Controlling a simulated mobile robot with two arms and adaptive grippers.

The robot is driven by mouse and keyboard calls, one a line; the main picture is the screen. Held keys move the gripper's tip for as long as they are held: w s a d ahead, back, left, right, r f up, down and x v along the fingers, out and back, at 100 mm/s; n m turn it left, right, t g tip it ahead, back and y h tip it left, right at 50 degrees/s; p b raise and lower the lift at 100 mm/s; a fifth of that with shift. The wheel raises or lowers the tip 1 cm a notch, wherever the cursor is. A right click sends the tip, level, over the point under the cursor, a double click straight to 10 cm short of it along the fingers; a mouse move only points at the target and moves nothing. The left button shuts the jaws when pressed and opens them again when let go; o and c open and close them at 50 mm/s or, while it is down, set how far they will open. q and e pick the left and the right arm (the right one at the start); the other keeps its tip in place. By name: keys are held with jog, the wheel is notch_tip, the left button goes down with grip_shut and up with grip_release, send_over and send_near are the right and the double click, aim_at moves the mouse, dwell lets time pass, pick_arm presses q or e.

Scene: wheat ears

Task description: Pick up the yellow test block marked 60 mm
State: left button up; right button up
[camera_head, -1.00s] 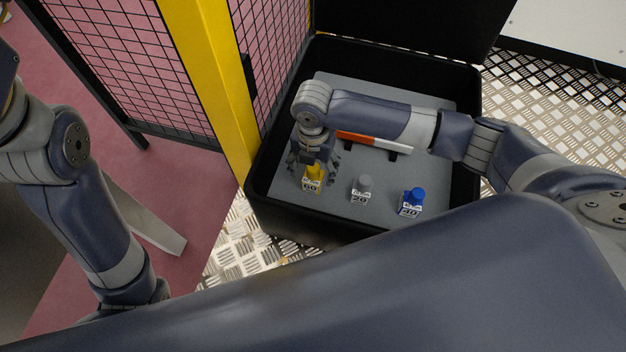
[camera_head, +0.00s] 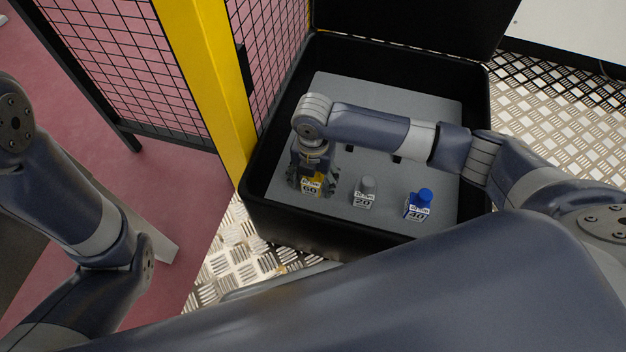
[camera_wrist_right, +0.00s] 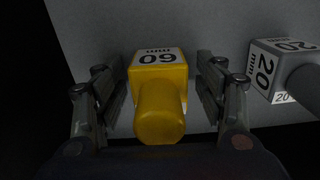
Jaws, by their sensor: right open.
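The yellow test block marked 60 mm (camera_head: 312,188) stands on the grey floor of the black case, at the left of a row of blocks. In the right wrist view the yellow block (camera_wrist_right: 160,68) has a round yellow knob toward the camera. My right gripper (camera_head: 312,180) is over it, with fingers on both sides. In the wrist view the right gripper (camera_wrist_right: 162,85) is open, with visible gaps between each finger and the block. My left arm shows at the left, but its gripper is out of view.
A grey block marked 20 (camera_head: 364,193) stands right of the yellow one; it also shows in the wrist view (camera_wrist_right: 277,68). A blue block marked 40 (camera_head: 418,206) stands further right. The black case (camera_head: 300,228) has raised walls, and a yellow post (camera_head: 215,80) with mesh stands at its left.

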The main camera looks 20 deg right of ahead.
jog(key=shift+c, duration=0.6)
jog(key=c, duration=1.1)
jog(key=shift+r, duration=0.1)
